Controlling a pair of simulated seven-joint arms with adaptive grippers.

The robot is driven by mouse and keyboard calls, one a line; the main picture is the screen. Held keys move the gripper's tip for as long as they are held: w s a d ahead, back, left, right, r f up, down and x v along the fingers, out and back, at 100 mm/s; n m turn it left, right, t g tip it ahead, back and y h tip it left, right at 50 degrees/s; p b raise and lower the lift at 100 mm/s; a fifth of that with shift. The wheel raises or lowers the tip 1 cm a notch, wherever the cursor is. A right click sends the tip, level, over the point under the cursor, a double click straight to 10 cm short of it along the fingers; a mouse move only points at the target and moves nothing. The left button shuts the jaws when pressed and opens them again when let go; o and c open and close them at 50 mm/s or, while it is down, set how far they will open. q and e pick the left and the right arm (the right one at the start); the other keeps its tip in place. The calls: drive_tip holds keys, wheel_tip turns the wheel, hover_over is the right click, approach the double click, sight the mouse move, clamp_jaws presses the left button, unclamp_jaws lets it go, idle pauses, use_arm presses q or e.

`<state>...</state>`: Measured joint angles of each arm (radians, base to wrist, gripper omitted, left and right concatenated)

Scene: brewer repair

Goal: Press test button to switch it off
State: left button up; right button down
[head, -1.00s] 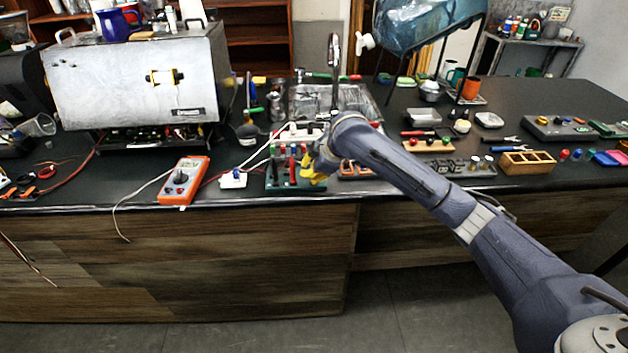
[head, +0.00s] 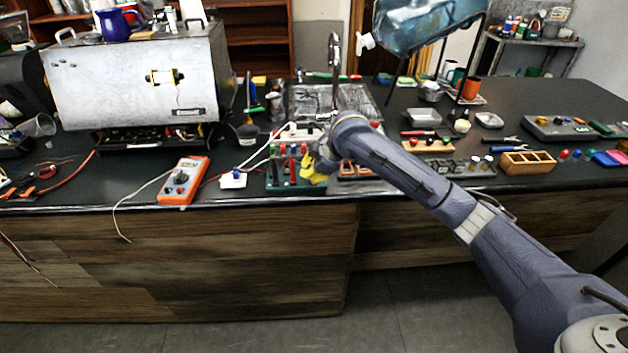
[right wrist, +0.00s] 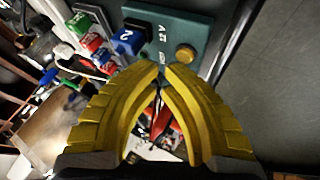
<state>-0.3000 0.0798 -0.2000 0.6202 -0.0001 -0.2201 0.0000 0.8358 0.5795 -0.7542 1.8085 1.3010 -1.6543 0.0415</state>
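A green test panel (head: 284,186) lies on the black counter near its front edge, and it also shows close up in the right wrist view (right wrist: 203,22). A round brass-coloured button (right wrist: 185,53) sits on it. The panel also carries a blue block marked 2 (right wrist: 128,40), with red and green pieces beside it. My right gripper (right wrist: 165,67) has its yellow fingertips together, just below and left of the button in the wrist view. I cannot tell whether they touch the panel. In the head view the right gripper (head: 315,172) is at the panel's right end. My left gripper is out of view.
An orange multimeter (head: 183,181) and a small white block with a blue knob (head: 233,179) lie left of the panel. A large metal brewer (head: 135,80) stands at the back left. A wooden tray (head: 527,162) is at right. Wires cross the counter.

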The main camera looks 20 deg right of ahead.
drive_tip(key=shift+f, duration=0.2)
idle(0.4)
drive_tip(key=shift+f, duration=0.25)
drive_tip(key=shift+r, duration=0.45)
idle(0.4)
wheel_tip(320, 180, up, 6)
idle(0.7)
idle(0.4)
